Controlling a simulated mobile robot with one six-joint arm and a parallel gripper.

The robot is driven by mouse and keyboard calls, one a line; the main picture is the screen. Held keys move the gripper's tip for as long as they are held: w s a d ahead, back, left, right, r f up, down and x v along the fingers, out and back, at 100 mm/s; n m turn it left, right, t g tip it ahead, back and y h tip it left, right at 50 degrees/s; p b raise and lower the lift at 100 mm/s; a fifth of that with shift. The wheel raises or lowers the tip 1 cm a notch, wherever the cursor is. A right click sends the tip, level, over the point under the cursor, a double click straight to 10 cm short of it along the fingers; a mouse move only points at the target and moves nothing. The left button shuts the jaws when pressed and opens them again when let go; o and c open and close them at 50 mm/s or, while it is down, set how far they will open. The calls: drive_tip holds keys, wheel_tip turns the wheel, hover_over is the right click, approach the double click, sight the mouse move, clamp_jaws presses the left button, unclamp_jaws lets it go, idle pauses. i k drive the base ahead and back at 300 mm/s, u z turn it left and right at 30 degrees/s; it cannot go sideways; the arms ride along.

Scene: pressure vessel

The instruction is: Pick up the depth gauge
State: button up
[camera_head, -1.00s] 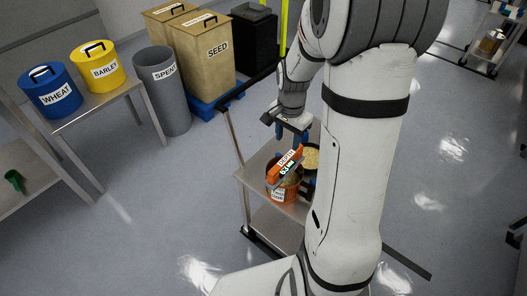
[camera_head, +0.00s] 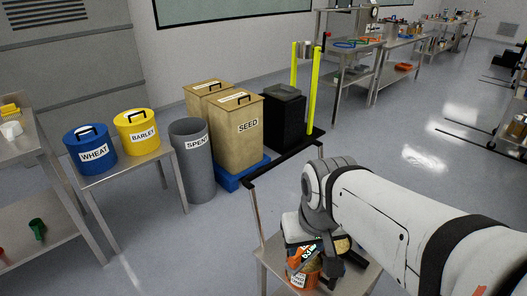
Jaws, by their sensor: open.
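The depth gauge (camera_head: 300,258) is orange with a small lit display. It sits at the top of an orange bucket (camera_head: 302,279) on the metal cart, and my wrist and gripper partly hide it. My gripper (camera_head: 318,256) is open and low over the bucket, right at the gauge. The fingers overlap the gauge in this view, and I cannot tell whether they touch it or stand around it.
The cart (camera_head: 274,262) also carries a container of pale grain (camera_head: 343,244), largely covered by my arm. To the left are a grey SPENT bin (camera_head: 193,165), a SEED bin (camera_head: 238,140), and WHEAT (camera_head: 88,150) and BARLEY (camera_head: 138,130) buckets on a table.

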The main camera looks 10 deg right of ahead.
sight(308, 249)
drive_tip(key=z, duration=0.05)
drive_tip(key=k, duration=0.5)
drive_tip(key=u, duration=1.15)
drive_tip(key=k, duration=0.75)
drive_tip(key=z, duration=0.95)
drive_tip(key=i, duration=0.95)
drive_tip(key=k, duration=0.4)
